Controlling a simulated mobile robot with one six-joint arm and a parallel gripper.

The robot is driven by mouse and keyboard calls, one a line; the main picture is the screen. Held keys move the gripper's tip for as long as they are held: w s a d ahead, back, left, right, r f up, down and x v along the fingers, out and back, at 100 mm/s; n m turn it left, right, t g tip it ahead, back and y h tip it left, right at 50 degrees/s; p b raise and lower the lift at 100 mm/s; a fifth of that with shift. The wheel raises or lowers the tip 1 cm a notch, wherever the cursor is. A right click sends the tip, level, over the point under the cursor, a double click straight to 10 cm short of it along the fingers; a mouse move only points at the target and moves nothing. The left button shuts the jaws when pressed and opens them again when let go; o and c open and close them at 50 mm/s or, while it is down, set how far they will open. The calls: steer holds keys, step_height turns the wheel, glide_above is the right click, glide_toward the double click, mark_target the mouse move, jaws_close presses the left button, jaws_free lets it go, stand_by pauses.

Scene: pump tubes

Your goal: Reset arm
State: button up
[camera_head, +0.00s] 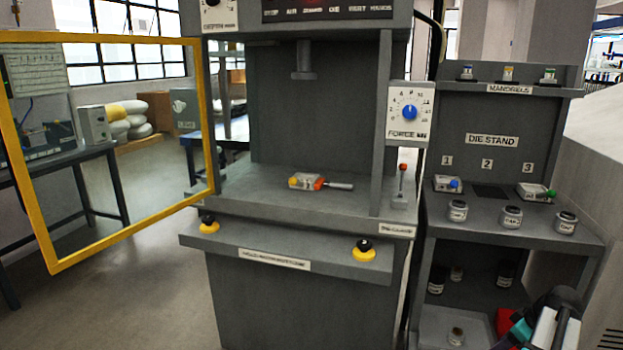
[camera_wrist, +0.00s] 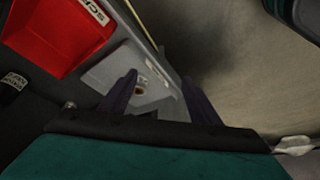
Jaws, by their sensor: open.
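My gripper (camera_wrist: 160,88) shows in the wrist view with its two dark fingers spread apart and nothing between them. Beyond the fingers is a grey surface with a small round item (camera_wrist: 143,82) on it. In the head view my arm shows at the lower right corner, in front of the die stand's (camera_head: 497,219) lower part. The fingertips cannot be made out clearly there. A red bin (camera_wrist: 62,38) is at the upper left of the wrist view, and also shows beside my arm in the head view (camera_head: 505,320).
A press stands in the middle with a die (camera_head: 307,181) on its bed (camera_head: 262,200). Its yellow-framed guard (camera_head: 124,249) is swung open to the left. The die stand holds dies in places 1 (camera_head: 447,184) and 3 (camera_head: 535,193); place 2 is empty. Jars (camera_head: 511,217) line its front.

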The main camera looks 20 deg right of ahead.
steer(key=w+a+f+n+g+y+p, duration=0.1)
steer(key=w+a+f+n+p, duration=0.2)
steer(key=a, duration=0.9)
steer(key=w+a+f+n+g+y+p, duration=0.1)
steer(key=w+a+f+g+p, duration=0.3)
steer(key=a, duration=0.7)
steer(key=w+a+f+n+t+y+p, duration=0.15)
steer(key=w+a+f, duration=0.3)
steer(key=a, duration=0.75)
steer(key=s+a+f+g+p, duration=0.2)
steer(key=s+a+f, duration=0.15)
steer(key=a, duration=0.55)
steer(key=s+a+f+g+p, duration=0.25)
steer(key=s+a, duration=0.25)
steer(key=a, duration=0.3)
steer(key=s+a+f+m+h+p, duration=0.1)
steer(key=s+a+m+h, duration=0.1)
steer(key=s+m, duration=0.2)
steer(key=s+a+f+m+g+h+p, duration=0.1)
steer(key=s+m, duration=0.3)
steer(key=s, duration=0.5)
steer(key=shift+s+a+f+g+h+p, duration=0.3)
steer(key=shift+a+h+p, duration=0.25)
steer(key=shift+h+p, duration=0.15)
